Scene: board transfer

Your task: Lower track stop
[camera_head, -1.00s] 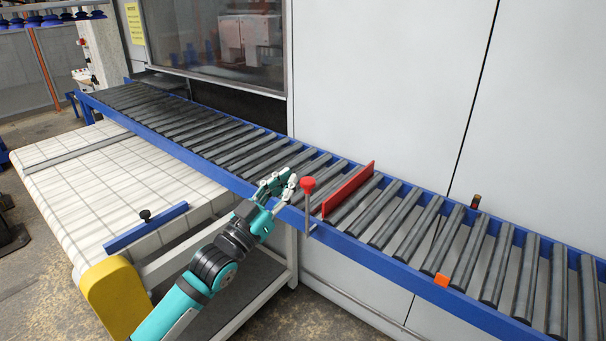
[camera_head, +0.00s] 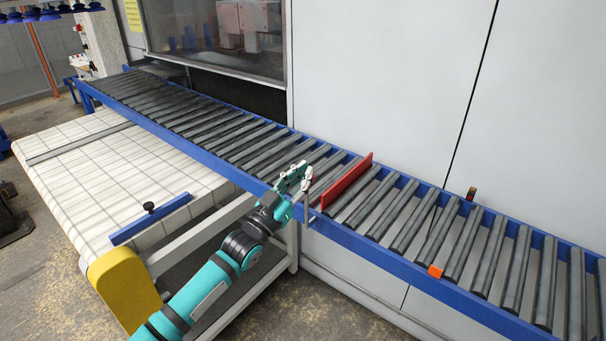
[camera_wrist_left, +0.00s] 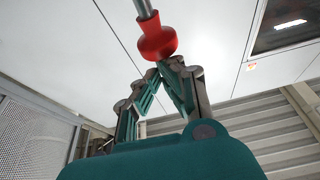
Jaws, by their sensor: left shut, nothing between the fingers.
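The track stop's red plate (camera_head: 346,182) stands upright across the rollers of the conveyor in the head view. A thin metal rod (camera_head: 307,206) rises at the near rail beside it. The red knob (camera_wrist_left: 157,38) on a metal rod shows in the left wrist view; in the head view I cannot make it out, apparently hidden by my gripper. My left gripper (camera_head: 296,176) is at the near rail, left of the red plate. Its fingers (camera_wrist_left: 168,66) are shut and empty, tips right at the knob; I cannot tell if they touch it. My right gripper is not in view.
The roller conveyor (camera_head: 375,245) with blue rails runs from back left to front right, along a white machine wall (camera_head: 390,80). A white-topped table (camera_head: 110,175) stands at left, with a yellow end cover (camera_head: 122,287).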

